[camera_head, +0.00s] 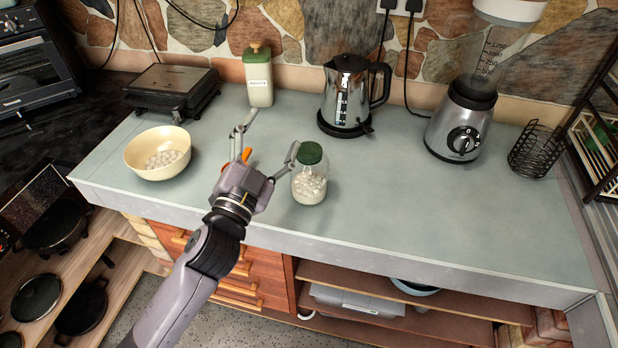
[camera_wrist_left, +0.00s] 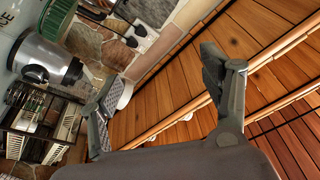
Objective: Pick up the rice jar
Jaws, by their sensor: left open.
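The rice jar (camera_head: 258,84) is a cream canister with a green lid and a small label. It stands upright at the back of the counter, against the wall. Part of a cream container with a green lid and the letters "ICE" (camera_wrist_left: 28,14) shows at the top left corner of the left wrist view. My left gripper (camera_head: 272,132) is open and empty over the counter, in front of the rice jar and apart from it. Its spread fingers also show in the left wrist view (camera_wrist_left: 160,70). My right gripper is not in view.
A glass jar (camera_head: 309,187) with a green lid stands close beside my left gripper's right finger. A cream bowl (camera_head: 140,158), a dark grill (camera_head: 172,92), a kettle (camera_head: 345,100), a blender (camera_head: 462,125) and a wire basket (camera_head: 535,150) also stand here. The counter's front right is clear.

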